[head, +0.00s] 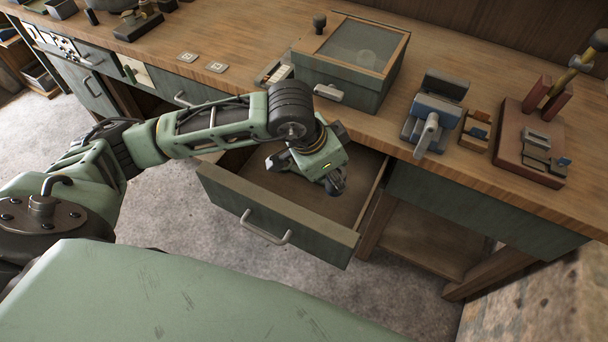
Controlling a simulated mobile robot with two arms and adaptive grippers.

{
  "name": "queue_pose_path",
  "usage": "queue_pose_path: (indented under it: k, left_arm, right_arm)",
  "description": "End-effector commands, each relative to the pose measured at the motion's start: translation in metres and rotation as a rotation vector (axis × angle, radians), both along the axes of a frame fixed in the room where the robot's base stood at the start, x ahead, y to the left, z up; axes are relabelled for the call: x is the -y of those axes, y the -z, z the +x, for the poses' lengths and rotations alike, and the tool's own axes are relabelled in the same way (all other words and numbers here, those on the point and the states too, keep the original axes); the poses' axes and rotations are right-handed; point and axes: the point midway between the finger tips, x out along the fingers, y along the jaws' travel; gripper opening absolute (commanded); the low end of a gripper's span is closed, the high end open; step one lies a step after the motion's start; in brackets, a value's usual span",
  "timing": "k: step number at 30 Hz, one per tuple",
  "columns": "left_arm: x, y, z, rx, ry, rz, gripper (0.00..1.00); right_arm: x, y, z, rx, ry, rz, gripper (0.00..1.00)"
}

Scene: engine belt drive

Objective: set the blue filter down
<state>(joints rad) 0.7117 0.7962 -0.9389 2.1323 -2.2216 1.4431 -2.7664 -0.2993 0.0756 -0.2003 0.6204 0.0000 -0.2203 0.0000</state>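My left gripper (334,182) is over the open drawer (262,218), reaching in from the left and pointing down to the right. Its wrist and housing cover much of the finger area, so I cannot tell whether it is open or shut or holds anything. I cannot make out a blue filter with certainty; one could be hidden by the gripper. The visible part of the drawer floor looks bare. My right gripper is not in view.
A lidded box (345,65) stands on the bench above the drawer. A blue vise (432,118), a small wooden holder (475,130) and a reddish stand (515,140) are to the right. Two small light plates (187,57) lie left of the box.

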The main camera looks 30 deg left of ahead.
Motion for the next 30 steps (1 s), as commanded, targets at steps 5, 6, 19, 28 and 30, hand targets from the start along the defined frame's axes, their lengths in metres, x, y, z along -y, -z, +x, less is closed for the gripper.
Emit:
queue_pose_path:
  k: [5, 6, 19, 28, 30]
  left_arm:
    - [0.0, 0.034, -0.002, -0.006, -0.001, 0.001, 0.0]
    - [0.0, 0.041, -0.002, -0.007, 0.0, 0.0, 0.0]
    - [0.0, 0.088, -0.002, -0.006, -0.001, 0.001, 0.0]
    - [0.0, 0.094, 0.0, -0.001, 0.001, 0.001, 0.0]
    - [0.0, 0.096, 0.0, 0.0, 0.001, 0.002, 0.0]
  right_arm:
    - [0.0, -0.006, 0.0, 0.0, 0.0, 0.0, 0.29]
    - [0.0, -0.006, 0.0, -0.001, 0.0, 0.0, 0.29]
    - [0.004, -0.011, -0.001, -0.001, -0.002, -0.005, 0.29]
    - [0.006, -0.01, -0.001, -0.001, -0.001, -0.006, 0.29]
    - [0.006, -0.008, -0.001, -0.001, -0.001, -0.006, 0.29]
